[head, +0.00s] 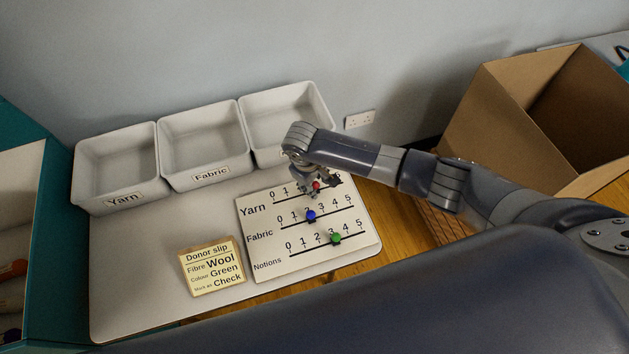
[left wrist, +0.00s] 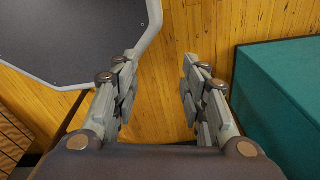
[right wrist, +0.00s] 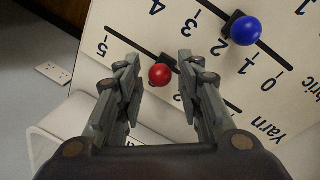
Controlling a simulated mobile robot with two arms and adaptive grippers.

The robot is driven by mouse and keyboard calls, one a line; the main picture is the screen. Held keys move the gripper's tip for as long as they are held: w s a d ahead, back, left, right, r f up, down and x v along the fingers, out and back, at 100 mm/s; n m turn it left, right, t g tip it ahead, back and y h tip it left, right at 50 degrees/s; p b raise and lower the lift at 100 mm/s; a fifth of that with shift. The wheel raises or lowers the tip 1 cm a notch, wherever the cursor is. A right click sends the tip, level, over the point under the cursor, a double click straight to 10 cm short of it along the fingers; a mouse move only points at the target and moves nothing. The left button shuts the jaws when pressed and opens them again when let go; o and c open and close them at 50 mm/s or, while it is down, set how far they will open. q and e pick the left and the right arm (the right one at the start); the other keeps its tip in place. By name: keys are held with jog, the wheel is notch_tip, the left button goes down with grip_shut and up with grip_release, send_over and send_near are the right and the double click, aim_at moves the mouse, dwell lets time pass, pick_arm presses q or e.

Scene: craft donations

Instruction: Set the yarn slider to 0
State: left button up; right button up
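The slider board (head: 262,262) lies on the white table, with Yarn, Fabric and Notions scales. The red yarn knob (head: 316,185) sits around the middle of its scale, right of 0 and 1; its exact number is hidden. My right gripper (head: 312,187) is over it. In the right wrist view, the red knob (right wrist: 160,73) shows between the open fingers of that gripper (right wrist: 159,82), with gaps on both sides. The blue fabric knob (head: 311,216) is near 2 and the green notions knob (head: 336,238) near 3. My left gripper (left wrist: 157,75) is open and empty, away from the board.
A donor slip (head: 213,267) reading Wool, Green, Check lies left of the board. Empty white bins (head: 118,172) stand behind, labelled Yarn and Fabric where readable. A cardboard box (head: 500,125) is at the right; a teal box (head: 52,240) is at the left.

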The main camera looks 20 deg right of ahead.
jog(key=c, duration=0.4)
grip_shut()
pick_arm(q)
jog(key=shift+s+f, duration=0.2)
jog(key=shift+f, duration=0.05)
pick_arm(e)
jog(key=a, duration=1.2)
jog(key=shift+s+a, duration=0.2)
jog(key=o, duration=0.8)
grip_release()
jog(key=shift+a, duration=0.1)
jog(key=shift+o, duration=0.2)
pick_arm(q)
jog(key=shift+s, duration=0.1)
pick_arm(e)
notch_tip(320, 180, up, 12)
jog(key=s+a, duration=0.1)
jog(key=a, duration=0.1)
jog(key=shift+s, duration=0.2)
